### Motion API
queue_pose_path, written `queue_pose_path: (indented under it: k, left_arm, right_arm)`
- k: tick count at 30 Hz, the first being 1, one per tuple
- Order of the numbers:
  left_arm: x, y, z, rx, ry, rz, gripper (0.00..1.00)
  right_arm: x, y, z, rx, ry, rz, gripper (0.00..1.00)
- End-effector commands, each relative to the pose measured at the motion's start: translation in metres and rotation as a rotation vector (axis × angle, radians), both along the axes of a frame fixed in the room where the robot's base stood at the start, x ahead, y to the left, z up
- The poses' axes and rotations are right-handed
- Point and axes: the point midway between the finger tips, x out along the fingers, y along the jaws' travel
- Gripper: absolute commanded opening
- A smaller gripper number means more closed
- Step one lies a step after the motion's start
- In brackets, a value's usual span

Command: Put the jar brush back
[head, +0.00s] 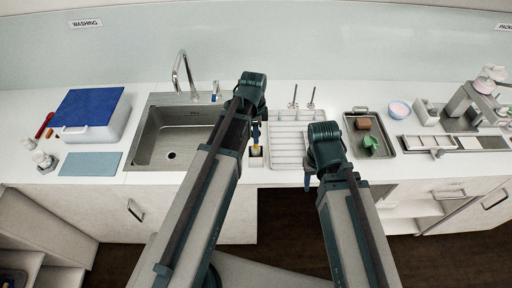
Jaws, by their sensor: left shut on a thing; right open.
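My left gripper (256,137) points down just right of the sink and is shut on the jar brush. A small yellowish part of the jar brush (256,149) shows below the fingers; the rest is hidden by the gripper and arm. A small pale holder (256,161) stands on the counter directly under it. I cannot tell whether the brush is inside the holder or just above it. My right gripper (307,183) is open and empty, pointing down at the counter's front edge, in front of the drying rack.
The steel sink (144,150) with its tap (183,70) lies left of the holder. A white drying rack (287,160) with upright rods is right of it. A tray (388,148) holds brown and green items. A blue-lidded box (92,110) and blue mat (90,164) are far left.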

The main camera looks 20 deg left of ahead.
Motion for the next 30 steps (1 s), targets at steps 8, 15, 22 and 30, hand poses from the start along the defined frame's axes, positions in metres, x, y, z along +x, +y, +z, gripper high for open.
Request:
queue_pose_path:
  k: [8,15,22,30]
  left_arm:
    - [0.0,0.0,-0.01,0.0,0.0,0.0,0.0]
    - [0.0,0.0,-0.039,0.0,0.0,0.0,0.0]
    - [0.0,0.0,-0.039,0.0,0.0,0.0,0.0]
    - [0.0,0.0,-0.043,0.0,0.0,0.0,0.28]
  right_arm:
    - [0.0,0.0,-0.01,-0.001,0.0,0.002,0.5]
    - [0.0,0.0,-0.039,-0.001,0.0,0.007,0.5]
    - [0.0,0.0,-0.039,-0.002,0.0,0.008,0.5]
    - [0.0,0.0,-0.043,-0.001,0.001,0.008,0.5]
